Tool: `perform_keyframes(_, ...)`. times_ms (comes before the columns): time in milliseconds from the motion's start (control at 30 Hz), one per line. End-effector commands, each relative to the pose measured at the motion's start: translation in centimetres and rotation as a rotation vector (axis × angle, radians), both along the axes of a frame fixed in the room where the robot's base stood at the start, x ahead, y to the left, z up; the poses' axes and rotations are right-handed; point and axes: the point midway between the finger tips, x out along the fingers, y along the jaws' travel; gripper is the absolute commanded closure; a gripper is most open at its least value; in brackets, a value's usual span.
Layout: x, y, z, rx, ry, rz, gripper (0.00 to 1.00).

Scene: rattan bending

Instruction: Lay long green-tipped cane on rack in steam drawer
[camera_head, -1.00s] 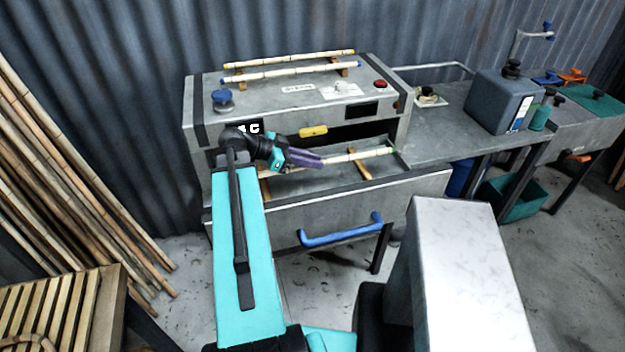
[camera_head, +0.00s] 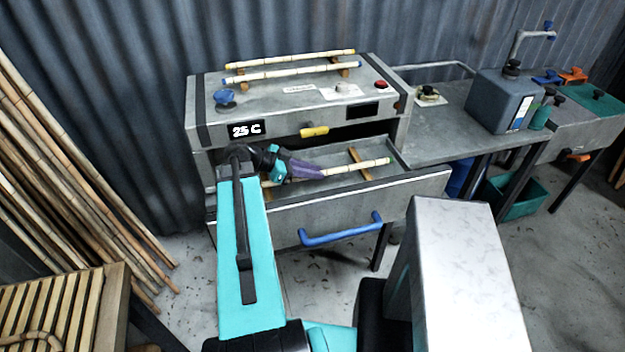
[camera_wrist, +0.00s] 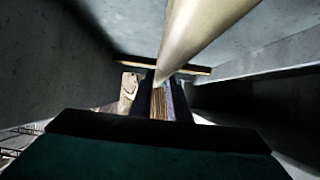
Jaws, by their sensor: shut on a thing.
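The long green-tipped cane (camera_head: 345,168) lies across the inside of the open steam drawer (camera_head: 415,187), its green end to the right. My gripper (camera_head: 320,173) is shut on it left of the middle. In the wrist view the cane (camera_wrist: 200,35) runs from between the dark fingers (camera_wrist: 162,100) to the top edge. The rack shows as a wooden bar (camera_head: 359,160) under the cane's right part; a wooden bar (camera_wrist: 160,63) also crosses the wrist view. The cane is at or just above the bar; I cannot tell whether it touches.
A blue-tipped cane (camera_head: 300,72) and a yellow-tipped cane (camera_head: 300,58) lie on the steamer's top. The drawer has a blue handle (camera_head: 342,232); the steamer display (camera_head: 246,130) reads 25 C. A side table (camera_head: 445,130) stands right. Tall canes (camera_head: 75,180) lean at left.

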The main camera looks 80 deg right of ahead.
Motion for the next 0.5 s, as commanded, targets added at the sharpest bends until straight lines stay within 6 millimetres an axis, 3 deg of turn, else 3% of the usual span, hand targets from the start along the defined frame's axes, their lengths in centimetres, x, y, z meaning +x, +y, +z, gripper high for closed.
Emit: perform_keyframes(500,0.1,0.0,-3.6,0.0,0.0,0.001,1.0)
